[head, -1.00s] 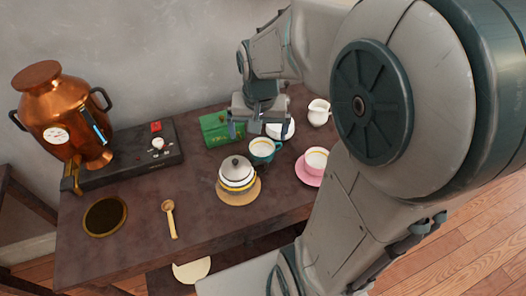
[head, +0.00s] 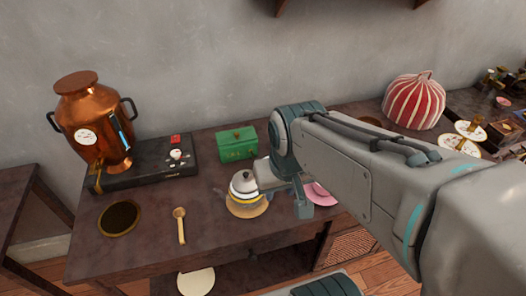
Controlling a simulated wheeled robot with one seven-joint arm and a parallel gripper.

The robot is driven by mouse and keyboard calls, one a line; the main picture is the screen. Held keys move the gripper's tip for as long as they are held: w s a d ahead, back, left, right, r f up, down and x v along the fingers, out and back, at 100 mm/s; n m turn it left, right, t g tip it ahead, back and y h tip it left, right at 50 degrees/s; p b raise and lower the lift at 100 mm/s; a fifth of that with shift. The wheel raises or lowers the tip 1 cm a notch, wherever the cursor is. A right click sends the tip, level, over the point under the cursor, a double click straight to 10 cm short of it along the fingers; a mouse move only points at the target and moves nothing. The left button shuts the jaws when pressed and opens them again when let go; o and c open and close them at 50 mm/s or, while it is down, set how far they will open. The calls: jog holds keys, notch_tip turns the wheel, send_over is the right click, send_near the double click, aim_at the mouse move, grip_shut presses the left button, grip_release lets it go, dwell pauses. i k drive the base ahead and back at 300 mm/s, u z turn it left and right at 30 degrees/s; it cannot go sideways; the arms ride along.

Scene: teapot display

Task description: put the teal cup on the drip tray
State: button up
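The teal cup does not show now; my arm and gripper cover the part of the table behind the teapot where it stood earlier. My gripper (head: 285,190) is low over the table, just right of the white lidded teapot. Its fingers show only partly, so I cannot tell whether they hold anything. The drip tray (head: 120,217), a round dark disc with a brass rim, lies empty at the table's front left.
The copper urn (head: 92,125) stands on a black base (head: 150,167). A wooden spoon (head: 180,225) lies right of the tray. The teapot (head: 243,186) sits on a round mat. A green box (head: 237,144) is behind; a pink saucer (head: 322,196) is partly hidden.

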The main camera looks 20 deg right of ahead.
aim_at(114, 218)
jog(key=k, duration=0.3)
jog(key=u, duration=2.85)
jog(key=k, duration=1.3)
jog(key=z, duration=1.75)
jog(key=i, duration=0.5)
jog(key=u, duration=0.05)
